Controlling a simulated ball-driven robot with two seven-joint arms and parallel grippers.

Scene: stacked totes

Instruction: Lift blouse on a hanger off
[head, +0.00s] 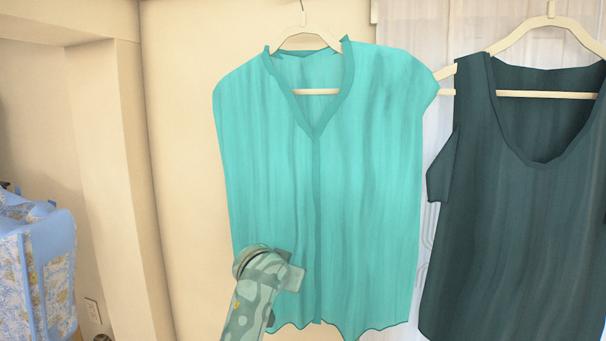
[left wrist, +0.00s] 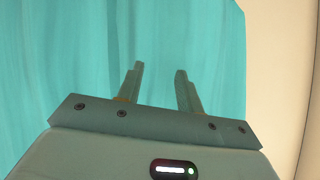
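A turquoise sleeveless blouse (head: 370,190) with a V-neck hangs on a cream hanger (head: 305,36) in the middle of the head view. The hanger's metal hook runs up out of the picture. My left gripper (head: 292,275) is in front of the blouse's lower left part. In the left wrist view the blouse (left wrist: 70,60) fills most of the background. There the two fingers of my left gripper (left wrist: 157,72) stand apart with no cloth visibly pinched between them. Whether they touch the cloth cannot be told. My right gripper is not in view.
A dark teal sleeveless top (head: 520,220) hangs on another cream hanger (head: 550,22) close at the right. A light curtain (head: 415,50) is behind. A blue patterned bag-like object (head: 35,270) is at the far left. A beige wall (head: 180,130) lies behind the blouse.

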